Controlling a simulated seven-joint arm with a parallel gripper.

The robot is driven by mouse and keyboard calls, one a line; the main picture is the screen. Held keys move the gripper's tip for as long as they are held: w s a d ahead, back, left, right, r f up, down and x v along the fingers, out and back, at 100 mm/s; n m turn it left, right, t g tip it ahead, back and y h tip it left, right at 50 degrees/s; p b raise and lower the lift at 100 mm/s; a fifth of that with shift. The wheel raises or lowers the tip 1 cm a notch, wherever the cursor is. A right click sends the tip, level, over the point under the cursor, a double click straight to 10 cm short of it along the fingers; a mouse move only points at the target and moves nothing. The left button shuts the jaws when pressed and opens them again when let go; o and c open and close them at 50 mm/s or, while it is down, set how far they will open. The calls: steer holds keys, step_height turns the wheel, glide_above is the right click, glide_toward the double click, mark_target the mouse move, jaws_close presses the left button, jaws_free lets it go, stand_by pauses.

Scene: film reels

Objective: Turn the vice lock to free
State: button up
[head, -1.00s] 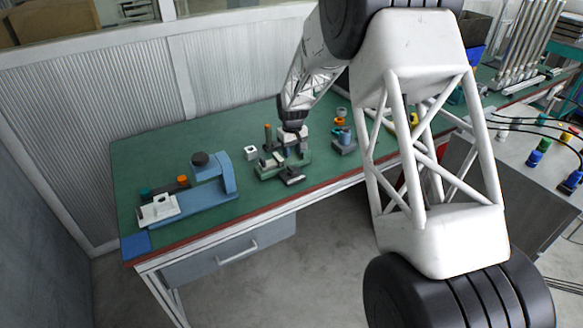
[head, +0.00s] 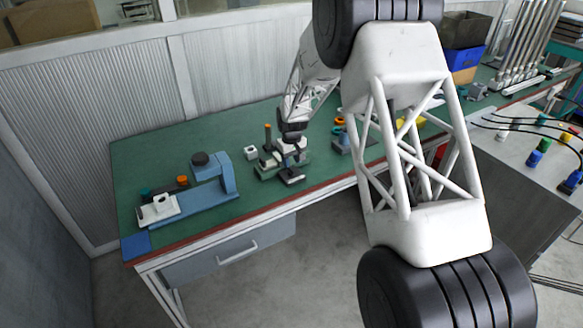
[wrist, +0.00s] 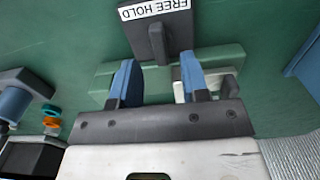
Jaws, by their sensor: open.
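The vice (head: 268,172) is a green fixture on the bench, partly hidden by my gripper. Its dark lock plate (wrist: 178,38) carries a white label reading FREE HOLD (wrist: 155,8); the plate also shows at the vice's front in the head view (head: 291,176). A dark lock lever (wrist: 157,44) stands on the plate. My gripper (wrist: 158,75) is open, its two blue fingers on either side of the lever's line in the wrist view. No contact with the lever shows. In the head view my gripper (head: 289,156) is low over the vice.
A blue fixture (head: 205,192) with a black knob stands on the left of the green bench (head: 150,158). Coloured parts (head: 341,137) lie to the right.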

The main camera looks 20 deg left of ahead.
mark_target(292, 168)
steer(key=shift+f, duration=1.7)
steer(key=shift+c, duration=0.4)
jaws_close()
